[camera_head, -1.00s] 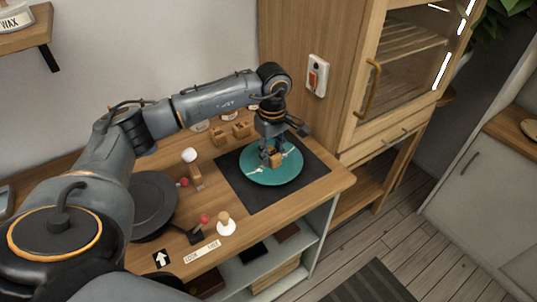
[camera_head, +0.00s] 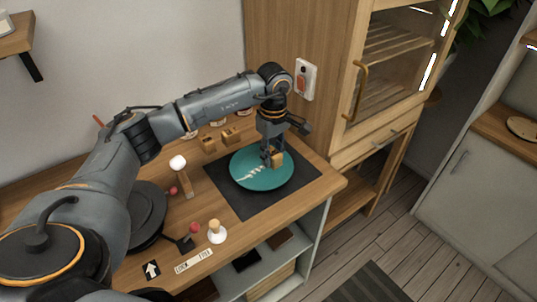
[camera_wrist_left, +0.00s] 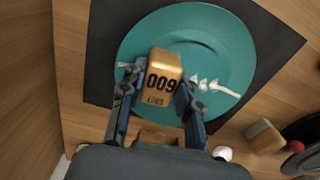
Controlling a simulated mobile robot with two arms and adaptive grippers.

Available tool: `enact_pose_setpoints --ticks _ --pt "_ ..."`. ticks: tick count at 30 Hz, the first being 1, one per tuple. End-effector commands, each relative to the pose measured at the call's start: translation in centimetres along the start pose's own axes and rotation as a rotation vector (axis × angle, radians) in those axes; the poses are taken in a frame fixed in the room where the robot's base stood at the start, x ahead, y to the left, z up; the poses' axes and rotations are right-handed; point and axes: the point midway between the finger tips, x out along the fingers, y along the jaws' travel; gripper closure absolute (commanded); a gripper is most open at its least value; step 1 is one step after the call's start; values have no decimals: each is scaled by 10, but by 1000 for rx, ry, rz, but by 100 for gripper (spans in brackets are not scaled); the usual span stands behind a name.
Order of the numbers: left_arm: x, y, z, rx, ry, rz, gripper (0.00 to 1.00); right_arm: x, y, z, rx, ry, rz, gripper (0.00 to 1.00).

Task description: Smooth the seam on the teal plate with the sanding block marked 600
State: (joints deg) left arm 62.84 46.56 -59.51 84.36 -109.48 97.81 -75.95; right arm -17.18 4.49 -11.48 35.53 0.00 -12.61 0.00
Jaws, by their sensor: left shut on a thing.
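The teal plate (camera_head: 248,162) lies on a dark mat on the wooden counter. A whitish, jagged seam (camera_head: 256,175) crosses it; it shows in the left wrist view (camera_wrist_left: 215,86) on both sides of the block. My left gripper (camera_head: 271,154) is over the plate, right of its middle, shut on the tan sanding block (camera_head: 278,160). In the left wrist view the block (camera_wrist_left: 160,72) sits between the two fingers, its 600 mark upside down. The block is low over the seam; its contact with the plate is hidden. My right gripper is not in view.
Two more tan blocks (camera_head: 208,145) stand behind the dark mat (camera_head: 243,208). A white-knobbed stand (camera_head: 183,175), a dark round disc (camera_head: 146,215) and a white-based knob (camera_head: 217,232) are left of the mat. A glass-door cabinet (camera_head: 340,110) stands at the right.

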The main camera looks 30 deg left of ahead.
Motion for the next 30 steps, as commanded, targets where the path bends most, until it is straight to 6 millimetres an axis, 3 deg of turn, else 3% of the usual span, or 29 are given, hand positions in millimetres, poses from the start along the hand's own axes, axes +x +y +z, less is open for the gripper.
enact_pose_setpoints --ticks 8,15,30 --pt "2 1 -9 -2 0 1 93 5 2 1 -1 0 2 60" --pt "1 -1 -2 1 0 0 93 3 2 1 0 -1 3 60" --pt "1 -1 -7 -1 0 0 93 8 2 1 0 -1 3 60"
